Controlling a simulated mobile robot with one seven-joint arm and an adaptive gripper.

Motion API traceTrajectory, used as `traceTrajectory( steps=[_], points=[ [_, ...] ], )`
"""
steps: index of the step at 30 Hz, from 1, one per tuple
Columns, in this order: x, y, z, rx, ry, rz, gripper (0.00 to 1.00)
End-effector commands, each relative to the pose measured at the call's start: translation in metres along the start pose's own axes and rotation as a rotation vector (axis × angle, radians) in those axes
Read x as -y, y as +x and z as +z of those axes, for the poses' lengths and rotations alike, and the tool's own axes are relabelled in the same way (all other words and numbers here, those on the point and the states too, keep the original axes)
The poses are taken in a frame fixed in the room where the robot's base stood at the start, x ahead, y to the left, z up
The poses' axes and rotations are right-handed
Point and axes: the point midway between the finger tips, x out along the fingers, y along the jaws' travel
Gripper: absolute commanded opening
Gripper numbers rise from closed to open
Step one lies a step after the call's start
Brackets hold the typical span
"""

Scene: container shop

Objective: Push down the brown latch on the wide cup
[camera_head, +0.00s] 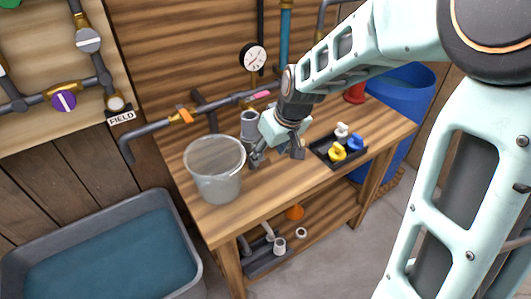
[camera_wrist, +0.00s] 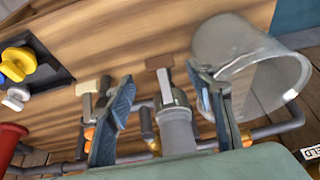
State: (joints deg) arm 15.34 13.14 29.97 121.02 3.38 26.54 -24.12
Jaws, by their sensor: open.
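A grey cup-like fitting (camera_wrist: 177,125) stands upright between my fingers in the wrist view. A brown latch (camera_wrist: 158,62) sticks out beyond its rim. The fitting also shows in the head view as a grey cylinder (camera_head: 249,124) left of my wrist; its latch cannot be made out there. My gripper (camera_head: 276,155) is open and empty, pointing down over the workbench. In the wrist view its two blue-grey fingers (camera_wrist: 160,76) are spread on either side of the brown latch, and I see no clear contact. A paler tan latch (camera_wrist: 88,87) shows beyond the left finger.
A translucent bucket (camera_head: 214,170) stands on the workbench (camera_head: 240,205), close to my gripper. A black tray (camera_head: 325,152) with yellow, blue and white knobs lies to the right. Pipes (camera_head: 180,118) run along the back. A water tub (camera_head: 110,255) stands at lower left.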

Motion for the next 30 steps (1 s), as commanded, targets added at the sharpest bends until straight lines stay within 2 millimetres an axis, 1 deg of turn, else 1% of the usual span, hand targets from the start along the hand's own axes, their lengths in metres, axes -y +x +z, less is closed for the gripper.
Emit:
traceTrajectory(
  steps=[1, 3, 6, 9, 13, 21, 22, 23, 30],
  points=[
    [0.001, 0.012, 0.001, 0.003, 0.000, -0.003, 0.49],
    [0.001, 0.023, 0.001, 0.002, -0.001, -0.003, 0.49],
    [0.001, 0.036, 0.001, 0.001, 0.000, -0.001, 0.49],
    [0.000, 0.046, 0.001, 0.001, 0.001, -0.001, 0.49],
    [0.000, 0.052, 0.000, 0.000, 0.001, 0.000, 0.49],
    [-0.001, 0.052, 0.000, -0.001, 0.002, 0.001, 0.49],
    [-0.001, 0.052, 0.000, 0.000, 0.002, 0.001, 0.48],
    [-0.001, 0.052, 0.000, 0.000, 0.002, 0.001, 0.45],
    [-0.001, 0.052, 0.000, 0.000, 0.002, 0.001, 0.18]
  ],
)
